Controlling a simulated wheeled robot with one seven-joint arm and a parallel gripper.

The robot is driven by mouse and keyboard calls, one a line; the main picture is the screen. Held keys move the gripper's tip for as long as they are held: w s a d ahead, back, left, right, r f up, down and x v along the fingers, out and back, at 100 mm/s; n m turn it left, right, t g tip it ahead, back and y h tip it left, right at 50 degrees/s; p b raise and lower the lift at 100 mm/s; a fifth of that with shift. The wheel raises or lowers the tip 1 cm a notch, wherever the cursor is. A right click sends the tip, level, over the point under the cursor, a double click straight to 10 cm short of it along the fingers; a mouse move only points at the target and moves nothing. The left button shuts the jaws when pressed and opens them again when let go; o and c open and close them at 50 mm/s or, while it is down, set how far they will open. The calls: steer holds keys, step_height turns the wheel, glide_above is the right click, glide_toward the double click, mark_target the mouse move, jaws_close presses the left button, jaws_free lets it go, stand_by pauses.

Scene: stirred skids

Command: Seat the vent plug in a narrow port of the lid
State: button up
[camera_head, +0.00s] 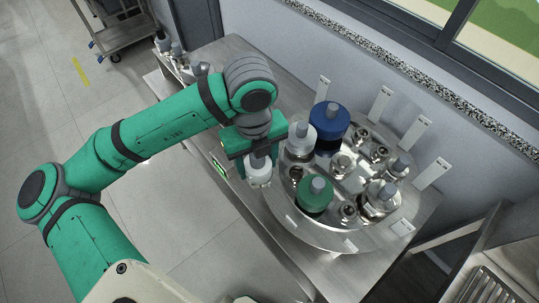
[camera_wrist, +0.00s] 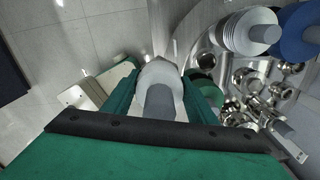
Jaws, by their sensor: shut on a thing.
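My gripper (camera_head: 259,166) is shut on a white plug with a grey stem (camera_head: 258,176), taken to be the vent plug. In the wrist view the plug (camera_wrist: 160,88) sits between both green fingers. It is held at the left edge of the round steel lid (camera_head: 288,226), apart from the fittings; its exact height is unclear. The lid carries several open steel ports, among them a narrow one (camera_head: 348,212) at the front and one (camera_head: 295,173) near the gripper, partly hidden. In the wrist view, a port (camera_wrist: 291,67) shows to the right of the gripper.
A green cap (camera_head: 314,195), a white cap (camera_head: 300,139) and a tall blue cap (camera_head: 328,120) stand on the lid. Steel fittings with grey stems (camera_head: 381,200) stand at right. White upright tags (camera_head: 413,134) line the back. Small items (camera_head: 176,52) sit at the far left.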

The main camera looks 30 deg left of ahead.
mark_target(253, 157)
steer(key=shift+s+a+r, duration=0.2)
steer(key=shift+s+a, duration=0.05)
steer(key=shift+s, duration=0.1)
steer(key=shift+r, duration=0.1)
steer(key=shift+r, duration=1.7)
